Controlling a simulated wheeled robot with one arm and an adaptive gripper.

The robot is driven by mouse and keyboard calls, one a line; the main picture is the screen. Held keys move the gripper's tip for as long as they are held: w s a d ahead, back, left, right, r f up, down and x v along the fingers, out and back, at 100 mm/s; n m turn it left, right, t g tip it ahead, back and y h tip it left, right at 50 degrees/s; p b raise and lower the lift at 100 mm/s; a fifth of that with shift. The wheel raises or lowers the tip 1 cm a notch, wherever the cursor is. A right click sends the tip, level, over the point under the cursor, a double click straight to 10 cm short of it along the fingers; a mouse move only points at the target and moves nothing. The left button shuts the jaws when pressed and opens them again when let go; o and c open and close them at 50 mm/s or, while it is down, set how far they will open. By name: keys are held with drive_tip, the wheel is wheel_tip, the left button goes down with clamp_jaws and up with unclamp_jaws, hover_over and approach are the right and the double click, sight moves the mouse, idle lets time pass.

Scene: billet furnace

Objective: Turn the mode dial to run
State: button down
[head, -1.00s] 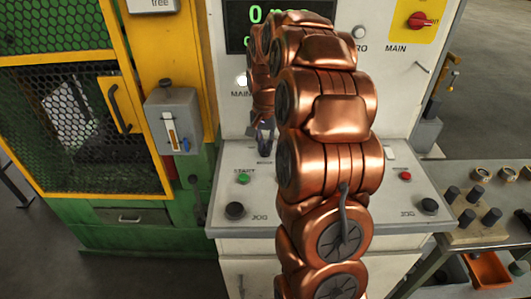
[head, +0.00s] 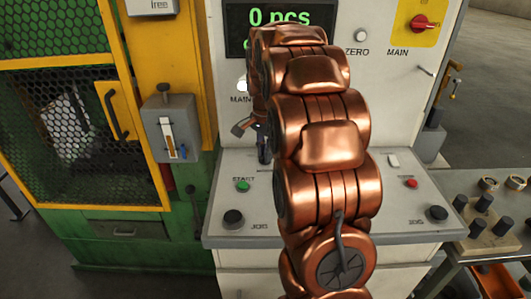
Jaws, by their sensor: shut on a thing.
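My gripper (head: 263,154) points down at the sloping control panel (head: 395,214), just above a partly covered label that starts with "MO". It is shut, with its dark fingers close together at the panel. The mode dial itself is hidden behind the fingers and my copper arm, so its setting cannot be read. A grey part of the gripper sticks out to the left above the fingers.
A green START button (head: 243,186) and a black jog knob (head: 233,218) lie left of my arm. A red button (head: 411,183) and another black knob (head: 437,213) lie right. A grey lever box (head: 170,128) stands at left.

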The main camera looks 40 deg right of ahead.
drive_tip(key=c, duration=1.2)
unclamp_jaws()
drive_tip(key=shift+r, duration=0.15)
wheel_tip(320, 180, up, 12)
drive_tip(key=shift+f, duration=0.1)
drive_tip(key=s+a+f+n+g+p, duration=0.1)
drive_tip(key=s+a+f+n, duration=0.2)
drive_tip(key=s+a+n, duration=0.5)
drive_tip(key=s+a+f+n+p, duration=0.2)
drive_tip(key=s+a+f+n, duration=0.15)
drive_tip(key=s+a, duration=0.95)
drive_tip(key=s+f+n, duration=0.1)
drive_tip(key=s, duration=0.2)
drive_tip(key=s+a+f+n, duration=0.1)
drive_tip(key=s+n, duration=0.1)
drive_tip(key=s, duration=0.1)
drive_tip(key=s+a+f+n, duration=0.1)
drive_tip(key=s+f+n, duration=0.1)
drive_tip(key=s, duration=0.1)
drive_tip(key=shift+s+a+g, duration=0.1)
drive_tip(key=shift+a+g, duration=0.1)
drive_tip(key=shift+g, duration=0.2)
